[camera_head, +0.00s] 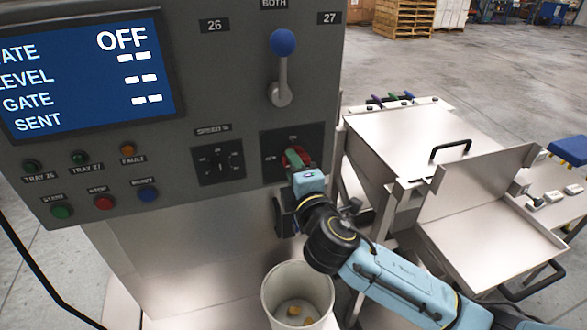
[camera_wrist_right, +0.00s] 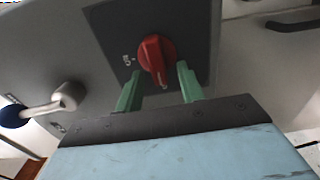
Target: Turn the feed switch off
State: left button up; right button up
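The feed switch, a red rotary knob (camera_wrist_right: 154,55), sits on a black plate (camera_wrist_right: 105,22) on the grey panel. In the head view the plate (camera_head: 270,142) is at the panel's lower right, with the knob mostly hidden by my right gripper (camera_head: 296,158). In the wrist view my right gripper (camera_wrist_right: 160,72) has its green fingers apart, one on each side of the knob's lower part. A gap seems to show beside each finger; contact cannot be made out. The panel screen (camera_head: 80,75) reads OFF at the top, with dashes below. My left gripper is not in view.
A blue-ball lever (camera_head: 282,68) stands above the plate. The speed dial (camera_head: 218,162) is left of it, with coloured buttons (camera_head: 104,202) further left. A pale bucket (camera_head: 298,294) holding small pieces is below. A steel weigher hopper (camera_head: 415,135) is at right.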

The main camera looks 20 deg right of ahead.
jog(key=s+b, duration=0.2)
jog(key=s, duration=1.1)
jog(key=shift+s+d+b, duration=0.2)
jog(key=shift+d+b, duration=0.05)
jog(key=shift+b, duration=0.15)
jog(key=shift+f, duration=0.1)
